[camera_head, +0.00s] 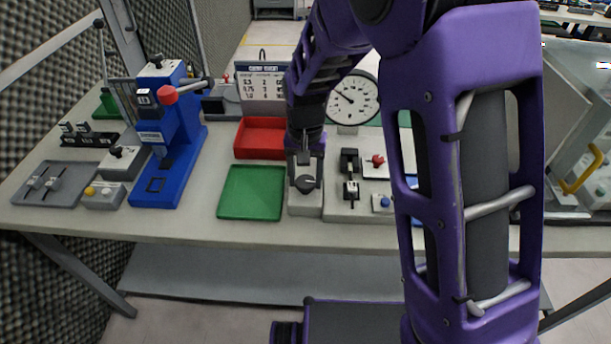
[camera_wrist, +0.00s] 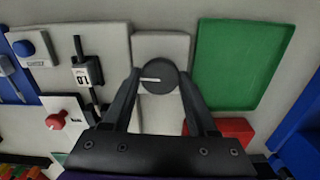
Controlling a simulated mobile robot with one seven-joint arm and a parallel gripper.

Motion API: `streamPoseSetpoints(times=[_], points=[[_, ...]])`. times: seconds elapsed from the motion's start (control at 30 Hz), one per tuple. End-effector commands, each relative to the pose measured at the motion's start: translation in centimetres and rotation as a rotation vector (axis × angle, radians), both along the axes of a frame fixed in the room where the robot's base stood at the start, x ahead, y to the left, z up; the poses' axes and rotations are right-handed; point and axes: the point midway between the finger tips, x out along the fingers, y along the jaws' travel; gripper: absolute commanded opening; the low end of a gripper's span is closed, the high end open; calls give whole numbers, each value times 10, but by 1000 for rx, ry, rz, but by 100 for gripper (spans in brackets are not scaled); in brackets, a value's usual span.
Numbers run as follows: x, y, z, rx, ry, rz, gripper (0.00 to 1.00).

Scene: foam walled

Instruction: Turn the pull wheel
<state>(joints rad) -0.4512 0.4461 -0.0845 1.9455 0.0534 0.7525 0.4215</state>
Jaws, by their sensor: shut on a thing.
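The pull wheel (camera_wrist: 158,76) is a dark round knob with a white line on its face, on a pale block (camera_wrist: 160,45) in the wrist view. In the head view the wheel (camera_head: 305,184) shows at the front of the block, below my gripper. My gripper (camera_wrist: 160,90) points down at it, with a finger on either side, and is shut on the wheel. In the wrist view the white line points left from the wheel's middle. The head view shows the gripper (camera_head: 305,170) from behind, and my arm hides part of the bench to the right.
A green tray (camera_head: 251,192) lies just left of the block, with a red bin (camera_head: 260,138) behind it. A panel with a black switch (camera_head: 349,175), a red knob (camera_head: 377,160) and a blue button (camera_head: 383,203) is close on the right. A blue press (camera_head: 170,135) stands further left.

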Motion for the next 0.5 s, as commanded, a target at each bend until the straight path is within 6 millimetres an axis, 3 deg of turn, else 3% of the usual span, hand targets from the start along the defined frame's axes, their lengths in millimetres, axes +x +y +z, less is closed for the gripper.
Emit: streamPoseSetpoints(times=[0.37, 0.4, 0.5], points=[[1, 0, 1, 2, -4, -2, 3], [1, 0, 1, 2, -4, -2, 66], [1, 0, 1, 1, -3, -2, 84]])
